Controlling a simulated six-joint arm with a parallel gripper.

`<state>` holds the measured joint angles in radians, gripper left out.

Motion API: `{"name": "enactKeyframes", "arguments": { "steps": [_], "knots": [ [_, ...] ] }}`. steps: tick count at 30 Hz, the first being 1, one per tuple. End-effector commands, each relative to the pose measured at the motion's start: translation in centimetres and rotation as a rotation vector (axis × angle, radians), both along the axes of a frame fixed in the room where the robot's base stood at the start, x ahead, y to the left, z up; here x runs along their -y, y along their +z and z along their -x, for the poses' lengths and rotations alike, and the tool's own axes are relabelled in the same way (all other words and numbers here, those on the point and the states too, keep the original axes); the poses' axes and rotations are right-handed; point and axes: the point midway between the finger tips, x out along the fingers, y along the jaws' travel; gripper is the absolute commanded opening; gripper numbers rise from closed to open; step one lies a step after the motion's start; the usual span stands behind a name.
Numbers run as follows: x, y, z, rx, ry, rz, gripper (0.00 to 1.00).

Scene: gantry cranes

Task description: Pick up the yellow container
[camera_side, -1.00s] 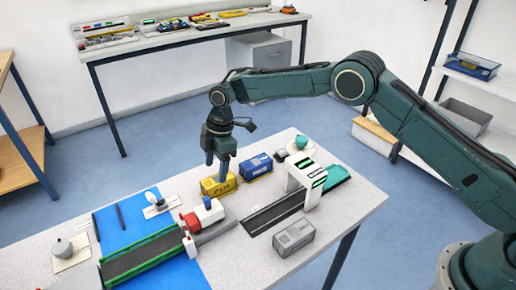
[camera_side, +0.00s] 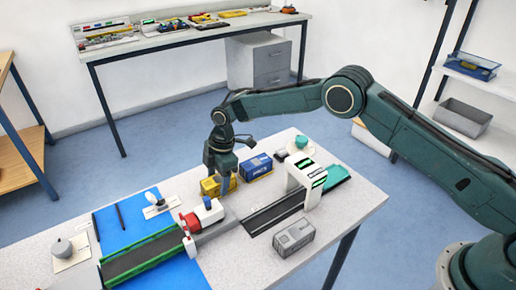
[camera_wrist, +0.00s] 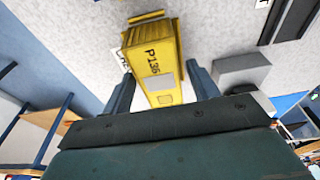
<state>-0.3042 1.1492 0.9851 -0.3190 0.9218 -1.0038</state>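The yellow container (camera_side: 209,188) sits on the light table, and my gripper (camera_side: 222,190) is lowered over it, covering part of it in the side view. In the wrist view, the yellow container (camera_wrist: 157,68), marked "P136", lies between the two fingers of my gripper (camera_wrist: 160,95). The fingers are apart, one on each side, with gaps visible between them and the container. My gripper is open and holds nothing.
A blue container (camera_side: 255,168) stands close on the right. A grey container (camera_side: 294,238) is nearer the front. A white gantry (camera_side: 304,182) spans a dark track on the right. A red and white piece (camera_side: 205,212) stands just in front of the yellow container.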

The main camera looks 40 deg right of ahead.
Motion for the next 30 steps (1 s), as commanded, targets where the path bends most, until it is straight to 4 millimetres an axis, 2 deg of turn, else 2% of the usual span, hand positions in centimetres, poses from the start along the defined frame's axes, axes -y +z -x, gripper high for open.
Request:
{"name": "enactKeyframes", "arguments": {
  "steps": [1, 5, 6, 17, 30],
  "knots": [
    [0.0, 0.0, 0.0, 0.0, 0.0, 0.0, 0.49],
    [0.0, 0.0, 0.0, 0.0, 0.0, 0.0, 0.24],
    [0.0, 0.0, 0.0, 0.0, 0.0, 0.0, 0.21],
    [0.0, 0.5, 0.0, 0.002, 0.0, -0.001, 0.21],
    [0.0, 3.5, -0.1, 0.002, 0.0, -0.001, 0.21]
  ]
}}
